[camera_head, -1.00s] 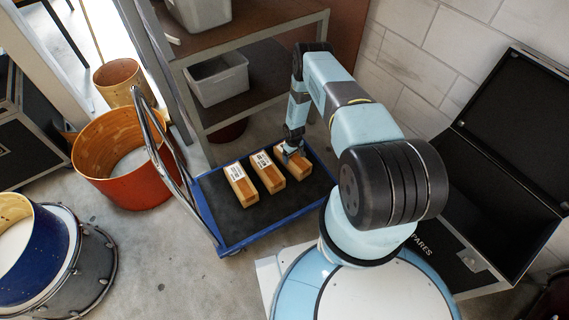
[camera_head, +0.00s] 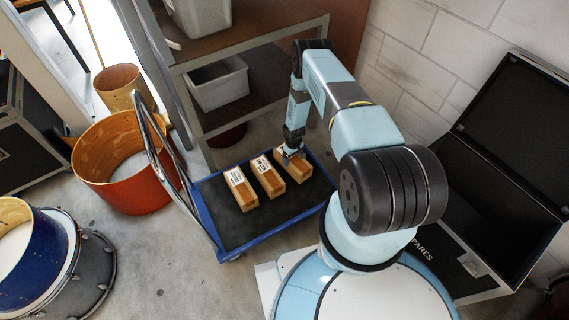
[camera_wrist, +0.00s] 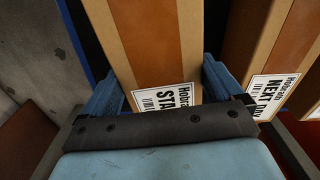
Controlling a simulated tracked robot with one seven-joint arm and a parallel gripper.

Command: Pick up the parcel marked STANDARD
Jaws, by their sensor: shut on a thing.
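The parcel marked with letters starting STA (camera_wrist: 150,45) is a brown cardboard box with a darker tape band and a white label. It lies between the blue fingers of my gripper (camera_wrist: 165,95) in the wrist view, and the fingers are shut on its sides. The rest of its label is hidden by my gripper. In the head view this parcel (camera_head: 297,170) is the right one of three on the trolley, with my gripper (camera_head: 291,155) at its far end. I cannot tell whether it is clear of the deck.
The middle parcel (camera_head: 268,178) and left parcel (camera_head: 241,190) lie beside it on the blue-edged trolley (camera_head: 250,228). In the wrist view a neighbouring parcel (camera_wrist: 262,45) bears a different label. A shelf rack (camera_head: 255,40) stands close behind. An open black case (camera_head: 490,200) is at right.

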